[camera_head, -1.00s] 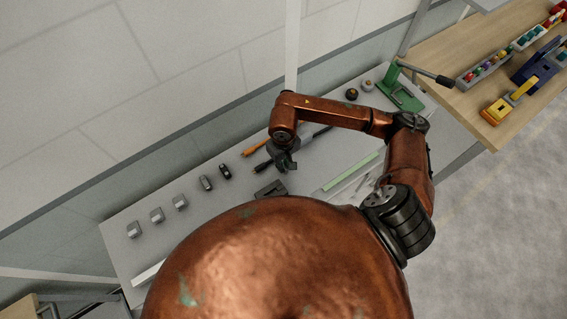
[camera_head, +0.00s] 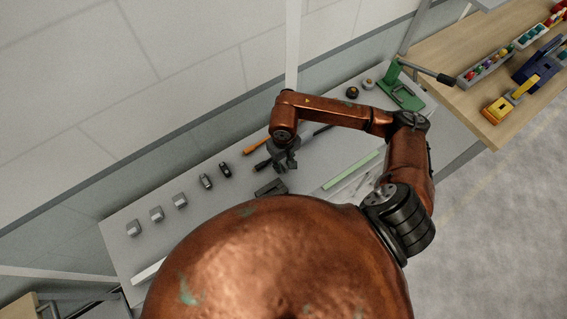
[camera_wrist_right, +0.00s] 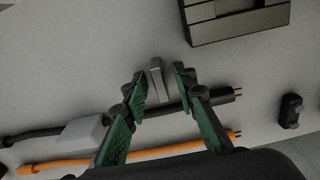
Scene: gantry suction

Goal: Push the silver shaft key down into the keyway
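A small silver piece, which looks like the shaft key (camera_wrist_right: 157,78), stands between the fingertips of my right gripper (camera_wrist_right: 160,82) in the right wrist view, with a gap on its right side. My right gripper also shows in the head view (camera_head: 285,165), low over the bench, with its two fingers apart. A dark block with slots (camera_wrist_right: 238,22) lies just beyond the fingertips; it also shows in the head view (camera_head: 270,188). I cannot make out the keyway. My left gripper is not in view.
Several small grey blocks (camera_head: 157,214) stand along the bench's left part. A green press (camera_head: 402,92) stands at the right end. A wooden table (camera_head: 440,50) adjoins there.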

